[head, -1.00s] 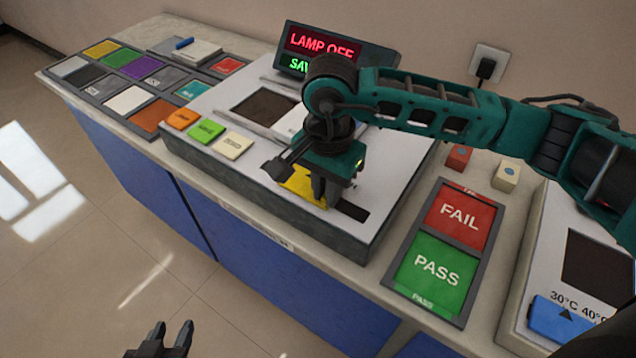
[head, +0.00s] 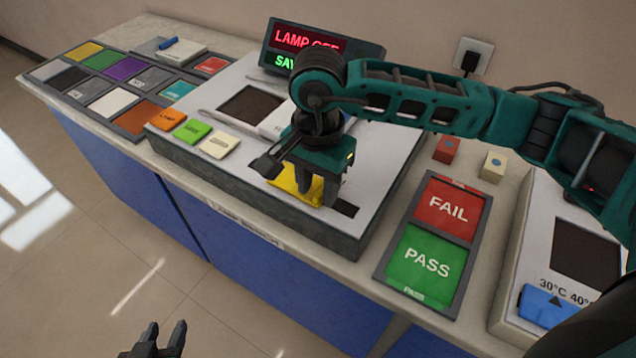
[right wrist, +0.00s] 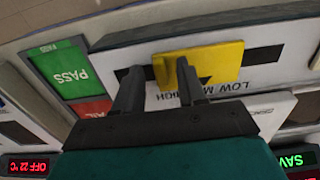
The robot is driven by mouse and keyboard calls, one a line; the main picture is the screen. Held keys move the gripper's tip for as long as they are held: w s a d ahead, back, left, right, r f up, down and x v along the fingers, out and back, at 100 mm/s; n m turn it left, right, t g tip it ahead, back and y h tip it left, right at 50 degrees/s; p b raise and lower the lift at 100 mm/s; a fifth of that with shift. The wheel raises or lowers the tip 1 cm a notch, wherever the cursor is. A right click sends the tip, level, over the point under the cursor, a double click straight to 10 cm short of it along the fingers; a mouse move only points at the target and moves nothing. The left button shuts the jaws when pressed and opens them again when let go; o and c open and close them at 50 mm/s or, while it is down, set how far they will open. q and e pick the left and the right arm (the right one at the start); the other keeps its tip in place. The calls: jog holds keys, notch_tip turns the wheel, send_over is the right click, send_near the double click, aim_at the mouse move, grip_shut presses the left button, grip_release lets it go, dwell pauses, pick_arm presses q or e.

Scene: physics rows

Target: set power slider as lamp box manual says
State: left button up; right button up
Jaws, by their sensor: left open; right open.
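The lamp box (head: 215,160) is a light panel on a grey base. Its yellow power slider (head: 283,181) sits in a dark slot; it also shows in the right wrist view (right wrist: 222,60), beside upside-down lettering reading LOW and partly hidden words. My right gripper (head: 318,188) is open at the slider. In the right wrist view one finger overlaps the yellow block and the other is beside its left end. A display (head: 300,45) reads LAMP OFF, partly covered, above green letters. A white panel (head: 275,122) is mostly hidden by my arm. My left gripper (head: 163,335) is open and empty over the floor.
FAIL (head: 447,208) and PASS (head: 427,263) pads lie right of the box. A temperature box with a blue slider (head: 548,303) is at far right. Orange, green and cream tiles (head: 220,145) line the box's left side. A notepad with a blue pen (head: 170,44) lies behind the colour tiles.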

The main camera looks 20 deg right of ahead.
pick_arm(q)
jog(key=shift+s+f, duration=0.25)
jog(key=shift+f, duration=0.05)
pick_arm(e)
notch_tip(320, 180, up, 12)
jog(key=shift+r, duration=0.25)
pick_arm(q)
jog(key=shift+s, duration=0.1)
pick_arm(e)
jog(key=shift+s, duration=0.1)
